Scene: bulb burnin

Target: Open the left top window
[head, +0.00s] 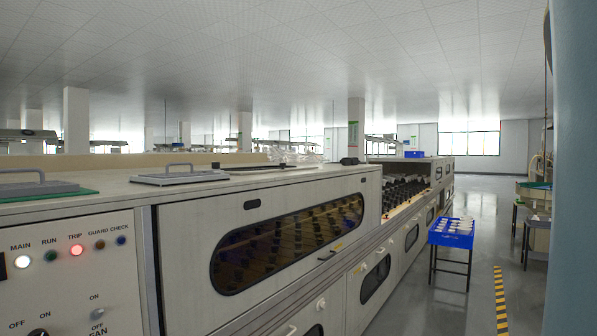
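The long cream machine has an upper front panel with a dark, long rounded window (285,240). The panel looks shut, and rows of amber-lit parts show dimly through the glass. Further right, an upper section stands open, showing rows of black sockets (405,192). Neither of my grippers is in view.
A control panel (72,262) with a lit red TRIP lamp is at the left. Lower doors with dark windows (375,278) run along the machine. A blue tray (452,232) of white items stands on a dark-legged stand at the right. Grey floor with a striped line (501,300) is clear.

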